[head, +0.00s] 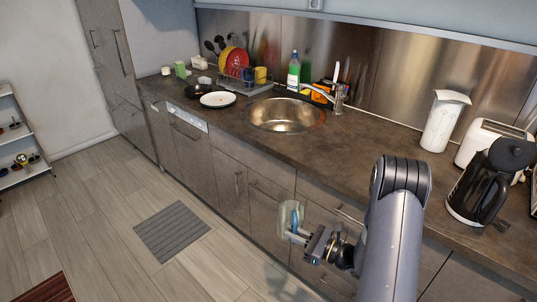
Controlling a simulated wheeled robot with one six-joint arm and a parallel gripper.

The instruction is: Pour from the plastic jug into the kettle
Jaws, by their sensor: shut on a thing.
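A clear, faintly greenish plastic jug (288,212) is held by my gripper (294,235), in front of the lower cabinets and below the counter's front edge. The gripper is shut on it; the exact contact is small and hard to see. I cannot tell how full the jug is. The black kettle (478,192) stands upright on the counter at the far right, its lid closed and its handle toward the right front. The jug is well to the left of the kettle and lower, with my arm between them.
The dark counter (345,140) runs along the wall. A round sink (287,115), soap bottle (294,72) and dish rack (247,88) are toward the back. A white toaster (488,140) and a white container (442,120) stand behind the kettle. The floor at left is open, with a grey mat (171,231).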

